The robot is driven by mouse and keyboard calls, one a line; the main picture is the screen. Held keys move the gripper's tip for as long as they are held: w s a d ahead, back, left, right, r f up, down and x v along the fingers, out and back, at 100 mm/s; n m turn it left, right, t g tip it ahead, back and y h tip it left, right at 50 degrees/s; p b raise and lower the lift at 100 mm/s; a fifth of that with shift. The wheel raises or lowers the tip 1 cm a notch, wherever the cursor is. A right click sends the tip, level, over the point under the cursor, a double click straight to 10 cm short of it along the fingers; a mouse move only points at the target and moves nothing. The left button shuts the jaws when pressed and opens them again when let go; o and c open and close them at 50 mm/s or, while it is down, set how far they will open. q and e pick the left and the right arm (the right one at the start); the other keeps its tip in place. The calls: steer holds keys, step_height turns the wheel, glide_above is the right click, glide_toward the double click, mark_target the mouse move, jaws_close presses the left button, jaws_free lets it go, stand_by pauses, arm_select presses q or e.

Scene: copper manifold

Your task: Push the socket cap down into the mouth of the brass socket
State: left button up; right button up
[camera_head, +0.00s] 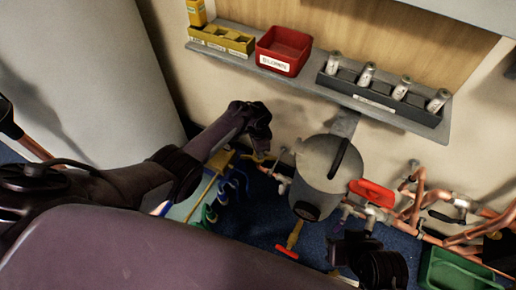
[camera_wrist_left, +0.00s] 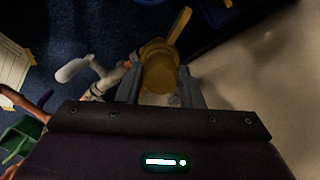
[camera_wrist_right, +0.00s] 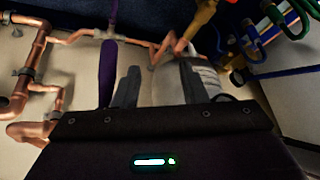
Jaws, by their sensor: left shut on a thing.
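My left gripper (camera_head: 262,148) is at the wall, left of the grey pot. In the left wrist view its fingers (camera_wrist_left: 160,92) are shut on a brass-yellow cylinder, which looks like the socket cap (camera_wrist_left: 160,76). A wider brass piece with a yellow arm (camera_wrist_left: 178,25) shows just beyond it. This may be the brass socket, but I cannot tell whether the cap is in its mouth. My right gripper (camera_head: 375,262) is low at the right of the pot. In the right wrist view its fingers (camera_wrist_right: 158,85) are apart with nothing clearly between them.
A green bin (camera_head: 455,270) is at lower right. A shelf above holds a red bin (camera_head: 283,50) and a rack of cylinders (camera_head: 380,92).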

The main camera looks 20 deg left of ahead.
arm_select(q)
steer(key=shift+f+b, duration=0.65)
steer(key=shift+f, duration=0.1)
arm_select(e)
steer(key=shift+a+f, duration=0.1)
steer(key=shift+f, duration=0.5)
arm_select(q)
steer(key=o, duration=1.1)
steer(key=shift+r, duration=0.2)
step_height(320, 180, up, 6)
steer(key=p, duration=0.4)
steer(key=shift+r, duration=0.15)
steer(key=shift+r+p, duration=0.35)
steer(key=shift+r, duration=0.2)
arm_select(e)
steer(key=d, duration=0.1)
steer(key=s+d+r+g+h, duration=0.1)
steer(key=d, duration=0.1)
steer(key=d+r+g, duration=0.1)
steer(key=shift+s+d+m+h, duration=0.2)
steer(key=shift+s+m+h, duration=0.1)
steer(key=shift+s+m, duration=0.1)
